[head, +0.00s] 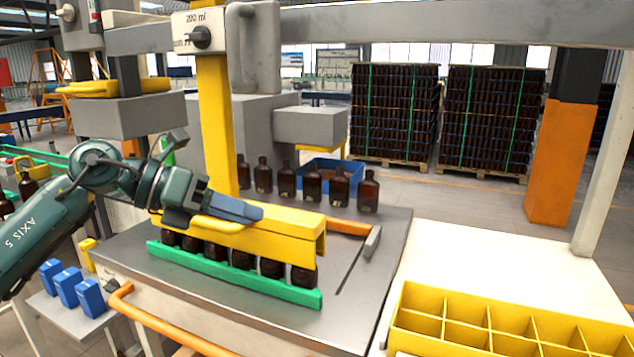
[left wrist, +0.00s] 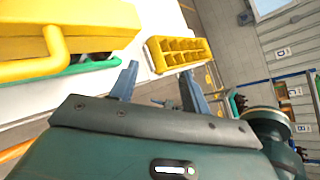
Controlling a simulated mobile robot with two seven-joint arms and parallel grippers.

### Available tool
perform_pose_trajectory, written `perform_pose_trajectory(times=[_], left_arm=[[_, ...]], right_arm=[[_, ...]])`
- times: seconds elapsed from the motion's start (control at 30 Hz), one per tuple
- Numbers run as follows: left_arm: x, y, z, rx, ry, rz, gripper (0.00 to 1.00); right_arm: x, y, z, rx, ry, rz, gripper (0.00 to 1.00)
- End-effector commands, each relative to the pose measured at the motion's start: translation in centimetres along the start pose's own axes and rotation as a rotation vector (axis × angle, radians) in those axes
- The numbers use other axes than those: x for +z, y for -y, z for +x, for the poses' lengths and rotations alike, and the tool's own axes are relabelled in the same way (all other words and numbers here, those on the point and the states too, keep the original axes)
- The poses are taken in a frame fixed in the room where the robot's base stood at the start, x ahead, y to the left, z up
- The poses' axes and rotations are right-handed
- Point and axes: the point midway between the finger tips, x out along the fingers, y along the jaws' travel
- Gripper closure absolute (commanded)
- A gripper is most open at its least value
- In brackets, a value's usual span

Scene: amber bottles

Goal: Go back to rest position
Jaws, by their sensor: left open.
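My left arm comes in from the left in the head view. Its gripper (head: 238,210) hangs over the yellow cover (head: 290,240), near the cover's yellow handle; I cannot tell whether they touch. In the left wrist view the two blue-grey fingers of this gripper (left wrist: 161,80) stand apart with nothing between them. The yellow cover and its handle (left wrist: 56,50) show to the left of the fingers there. Several amber bottles stand in a row under the cover, behind a green rail (head: 235,277). My right gripper is in neither view.
A yellow post (head: 216,130) rises behind the gripper. Several amber bottles (head: 312,185) stand behind the cover. A divided yellow crate (head: 465,302), also in the left wrist view (left wrist: 180,55), sits on the white table (head: 490,240). Blue boxes (head: 68,288) stand at lower left.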

Motion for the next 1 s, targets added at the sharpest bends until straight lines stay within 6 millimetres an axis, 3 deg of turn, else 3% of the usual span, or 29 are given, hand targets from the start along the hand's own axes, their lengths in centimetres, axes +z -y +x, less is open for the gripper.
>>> perform_pose_trajectory(times=[0.03,0.1,0.23,0.37,0.47,0.57,0.63,0.73,0.9,1.0], left_arm=[[-0.4,1.7,2.4,-0.125,0.092,-0.058,0.53],[0.1,3.8,4.2,-0.272,0.242,-0.158,0.53],[0.8,5.5,4.7,-0.491,0.535,-0.422,0.53],[0.4,3.6,3.5,-0.618,0.830,-0.771,0.53],[-1.8,0.0,2.2,-0.641,1.048,-1.083,0.53],[-6.3,-4.3,1.4,-0.592,1.249,-1.420,0.53],[-10.8,-7.0,1.2,-0.513,1.372,-1.663,0.53],[-18.0,-9.6,1.3,-0.353,1.505,-1.982,0.53],[-29.8,-9.9,1.9,-0.016,1.621,-2.413,0.53],[-34.5,-8.8,2.0,0.155,1.638,-2.573,0.53]], right_arm=[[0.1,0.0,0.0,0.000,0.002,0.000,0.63],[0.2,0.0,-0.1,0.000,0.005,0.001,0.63],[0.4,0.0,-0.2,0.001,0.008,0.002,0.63],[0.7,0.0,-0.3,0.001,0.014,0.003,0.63],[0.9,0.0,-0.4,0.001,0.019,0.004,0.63],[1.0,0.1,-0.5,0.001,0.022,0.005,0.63],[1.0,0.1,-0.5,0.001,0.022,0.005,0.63],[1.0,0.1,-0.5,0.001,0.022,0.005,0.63],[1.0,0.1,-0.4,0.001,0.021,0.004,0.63],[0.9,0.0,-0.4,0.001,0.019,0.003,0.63]])
